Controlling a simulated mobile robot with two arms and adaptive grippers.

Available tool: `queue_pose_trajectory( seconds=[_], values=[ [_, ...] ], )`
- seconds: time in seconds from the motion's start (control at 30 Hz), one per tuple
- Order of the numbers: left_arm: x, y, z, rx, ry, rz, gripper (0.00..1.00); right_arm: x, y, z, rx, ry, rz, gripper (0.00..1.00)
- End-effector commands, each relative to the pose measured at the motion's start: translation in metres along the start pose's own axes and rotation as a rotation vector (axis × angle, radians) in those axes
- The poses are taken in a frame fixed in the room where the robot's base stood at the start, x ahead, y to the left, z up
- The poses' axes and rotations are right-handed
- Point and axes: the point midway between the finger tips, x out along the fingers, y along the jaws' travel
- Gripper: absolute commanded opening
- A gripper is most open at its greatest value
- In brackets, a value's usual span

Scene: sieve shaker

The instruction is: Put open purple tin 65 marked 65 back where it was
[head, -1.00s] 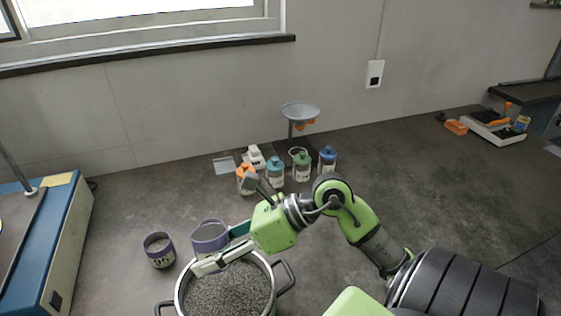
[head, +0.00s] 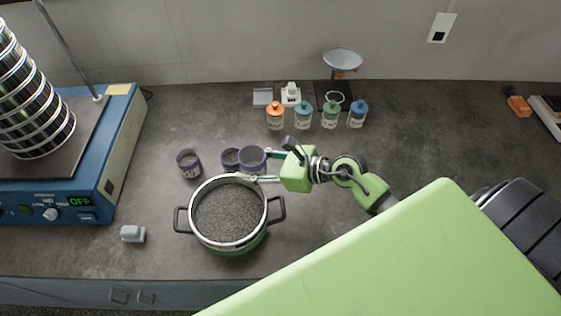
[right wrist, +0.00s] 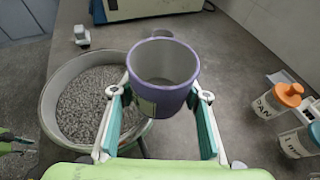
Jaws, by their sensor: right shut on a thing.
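My right gripper (head: 265,166) is shut on an open purple tin (head: 252,159), just behind the pot's rim. In the right wrist view the purple tin (right wrist: 163,88) is upright between the fingers (right wrist: 162,100), with a grey inside and a pale label whose marking I cannot read. Whether its base touches the bench is unclear. A second purple tin (head: 229,158) stands close to its left, partly hidden by it. A third purple tin (head: 189,164) stands further left, apart, with a label too small to read.
A pot (head: 228,213) full of grey grains stands in front of the tins. Several capped bottles (head: 275,117) line the back near a funnel stand (head: 342,62). A blue sieve shaker (head: 105,180) stands at left.

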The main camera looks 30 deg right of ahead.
Motion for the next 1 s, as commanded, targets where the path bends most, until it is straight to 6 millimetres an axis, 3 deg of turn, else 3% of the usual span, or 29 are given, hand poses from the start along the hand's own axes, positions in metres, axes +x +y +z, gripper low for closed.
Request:
queue_pose_trajectory(
  seconds=[0.03, 0.1, 0.4, 0.6, 1.0],
  values=[
    [0.020, 0.001, 0.002, 0.001, 0.000, 0.001, 0.26, 0.003, -0.010, -0.013, -0.005, -0.001, -0.003, 0.18],
    [0.033, 0.003, 0.003, 0.002, 0.000, 0.003, 0.26, 0.003, -0.023, -0.021, -0.004, -0.001, -0.004, 0.18],
    [0.085, 0.013, 0.007, 0.005, 0.000, 0.013, 0.26, 0.000, -0.077, -0.048, -0.001, -0.002, -0.002, 0.18],
    [0.117, 0.014, 0.012, 0.004, -0.002, 0.013, 0.26, 0.006, -0.098, -0.075, 0.001, -0.001, -0.001, 0.18],
    [0.140, 0.011, 0.016, 0.002, -0.005, 0.009, 0.26, 0.009, -0.117, -0.095, 0.001, -0.001, 0.000, 0.18]
  ],
)
